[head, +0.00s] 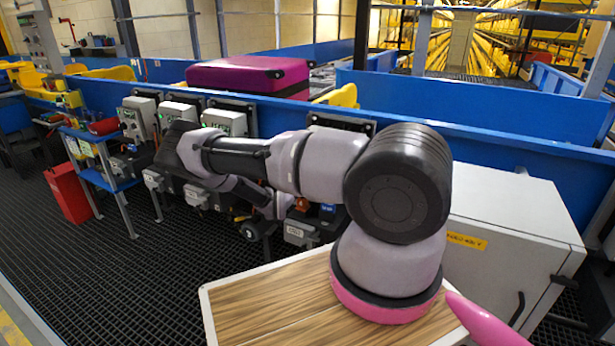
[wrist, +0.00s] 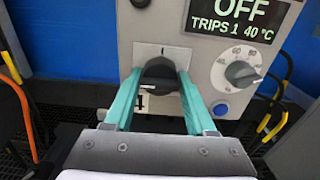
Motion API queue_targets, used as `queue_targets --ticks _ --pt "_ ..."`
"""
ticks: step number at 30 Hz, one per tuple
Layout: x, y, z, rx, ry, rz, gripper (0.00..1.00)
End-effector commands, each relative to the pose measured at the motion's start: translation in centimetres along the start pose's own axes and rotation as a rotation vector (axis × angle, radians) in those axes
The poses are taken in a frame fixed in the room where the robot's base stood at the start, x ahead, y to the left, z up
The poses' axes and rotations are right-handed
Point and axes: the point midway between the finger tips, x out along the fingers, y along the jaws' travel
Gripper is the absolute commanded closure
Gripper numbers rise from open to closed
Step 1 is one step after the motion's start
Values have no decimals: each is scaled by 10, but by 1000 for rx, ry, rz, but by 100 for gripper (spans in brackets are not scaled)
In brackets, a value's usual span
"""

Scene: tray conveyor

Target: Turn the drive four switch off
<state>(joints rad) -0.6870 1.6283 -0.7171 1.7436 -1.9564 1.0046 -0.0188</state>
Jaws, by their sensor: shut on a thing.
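A black rotary switch knob (wrist: 160,78) sits on a light grey drive box (wrist: 205,50) in the wrist view. My gripper (wrist: 160,82) has its two teal fingers on either side of the knob, shut on it. A mark shows above the knob and part of another at its lower left. The display (wrist: 243,20) above reads OFF, with "TRIPS 1 40 °C". In the head view my arm reaches left to the row of drive boxes (head: 225,121), and my fingers and the held knob are hidden there.
A numbered dial (wrist: 240,73) and a blue button (wrist: 220,109) are close right of the gripper. Orange cables (wrist: 22,110) hang left and yellow ones right. A magenta case (head: 248,74) lies behind the boxes. A red bin (head: 68,192) stands at left.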

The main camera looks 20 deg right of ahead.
Motion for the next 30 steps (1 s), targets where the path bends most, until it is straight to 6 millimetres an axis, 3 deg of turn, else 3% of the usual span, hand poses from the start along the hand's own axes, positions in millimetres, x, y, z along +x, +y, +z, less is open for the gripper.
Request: queue_targets --ticks 6,7,9,20,23,30 --pt "-1 0 -1 -3 3 1 100" --pt "-1 0 -1 -2 3 1 33" --pt "-1 0 -1 -2 2 1 14" --pt "-4 0 0 0 1 1 14" --pt "-16 2 0 0 1 3 14" --pt "-64 1 -1 -1 2 4 14"
